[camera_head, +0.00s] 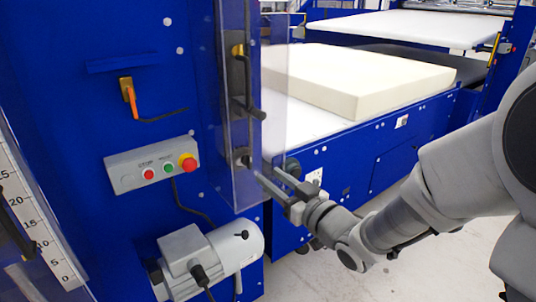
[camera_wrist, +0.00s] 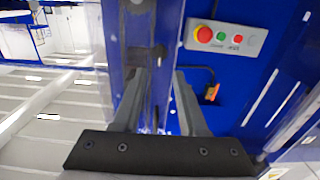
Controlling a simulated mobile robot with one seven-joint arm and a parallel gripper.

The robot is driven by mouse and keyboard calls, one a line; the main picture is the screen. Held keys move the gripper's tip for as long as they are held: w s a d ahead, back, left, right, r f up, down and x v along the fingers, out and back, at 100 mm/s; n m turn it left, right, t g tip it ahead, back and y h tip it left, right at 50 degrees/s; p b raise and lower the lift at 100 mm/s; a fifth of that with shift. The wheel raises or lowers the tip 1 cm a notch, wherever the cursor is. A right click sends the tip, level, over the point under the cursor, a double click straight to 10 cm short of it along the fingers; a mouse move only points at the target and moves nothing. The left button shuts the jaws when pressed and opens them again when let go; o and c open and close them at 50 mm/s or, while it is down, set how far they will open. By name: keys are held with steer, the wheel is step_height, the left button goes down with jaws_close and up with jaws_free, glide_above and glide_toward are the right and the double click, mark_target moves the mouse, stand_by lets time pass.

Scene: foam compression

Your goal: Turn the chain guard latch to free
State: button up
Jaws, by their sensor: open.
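A clear guard panel (camera_head: 245,175) stands upright on the right side of the blue machine column. Behind or on it are dark fittings, including a small dark knob-like part (camera_head: 241,157); I cannot tell for sure which is the latch. My gripper (camera_head: 267,173) is open and empty, just right of the panel's lower part. In the wrist view, my gripper (camera_wrist: 160,72) has its fingers spread around the line of the panel edge, with a dark fitting (camera_wrist: 158,55) near the tips. I cannot tell whether anything touches.
A control box (camera_head: 152,163) with red and green buttons is on the column, below an orange-yellow handle (camera_head: 128,92). A grey motor (camera_head: 210,258) juts out low down. A cream foam block (camera_head: 365,80) lies on the table at right.

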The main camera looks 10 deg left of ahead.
mark_target(251, 161)
steer(key=x, duration=0.8)
steer(key=shift+w, duration=0.1)
jaws_close()
